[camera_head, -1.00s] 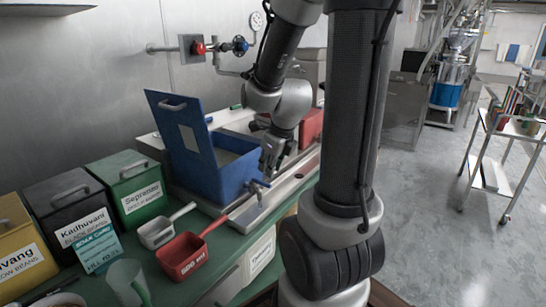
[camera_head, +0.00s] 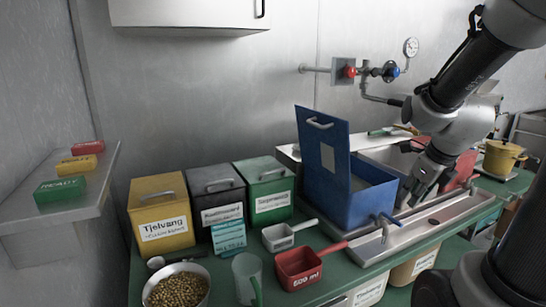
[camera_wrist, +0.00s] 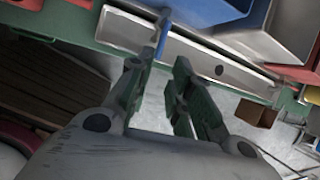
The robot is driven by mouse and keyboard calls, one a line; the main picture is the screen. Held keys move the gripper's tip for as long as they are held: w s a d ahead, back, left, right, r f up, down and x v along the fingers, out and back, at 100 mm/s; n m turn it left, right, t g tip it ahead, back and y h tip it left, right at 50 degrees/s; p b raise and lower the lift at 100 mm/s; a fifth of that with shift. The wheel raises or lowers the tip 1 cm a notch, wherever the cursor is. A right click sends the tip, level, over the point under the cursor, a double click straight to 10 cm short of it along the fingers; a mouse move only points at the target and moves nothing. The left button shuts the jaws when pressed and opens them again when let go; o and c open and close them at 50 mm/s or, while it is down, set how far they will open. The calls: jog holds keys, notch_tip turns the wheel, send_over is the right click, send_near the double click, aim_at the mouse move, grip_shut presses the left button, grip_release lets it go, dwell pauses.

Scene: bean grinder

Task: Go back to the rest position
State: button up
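My gripper (camera_head: 417,192) hangs from the arm at the right of the head view, just right of the blue box, pointing down and left. In the wrist view my gripper (camera_wrist: 163,95) has its two fingers apart with nothing between them. The blue box (camera_head: 368,205) stands on the counter with its lid raised; its blue tap handle (camera_head: 388,219) is at the front. In the wrist view a blue bar (camera_wrist: 166,32) shows beyond the fingers. Whether the gripper touches the box is hard to tell.
Yellow (camera_head: 161,213), black (camera_head: 218,202) and green (camera_head: 266,190) bins line the wall. A red scoop (camera_head: 299,268), a white scoop (camera_head: 279,237), a clear jug (camera_head: 247,278) and a bowl of beans (camera_head: 178,287) sit in front. A red container (camera_head: 464,166) and yellow pot (camera_head: 501,157) are at right.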

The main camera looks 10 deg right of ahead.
jog(key=s+a+r+n, duration=0.4)
jog(key=s+n, duration=0.2)
jog(key=n, duration=0.9)
jog(key=s+a+r+n, duration=0.3)
jog(key=s+n, duration=0.3)
jog(key=n, duration=1)
jog(key=shift+s+a+r+n+g+y, duration=0.3)
jog(key=shift+a+r+y, duration=0.1)
jog(key=shift+r, duration=0.15)
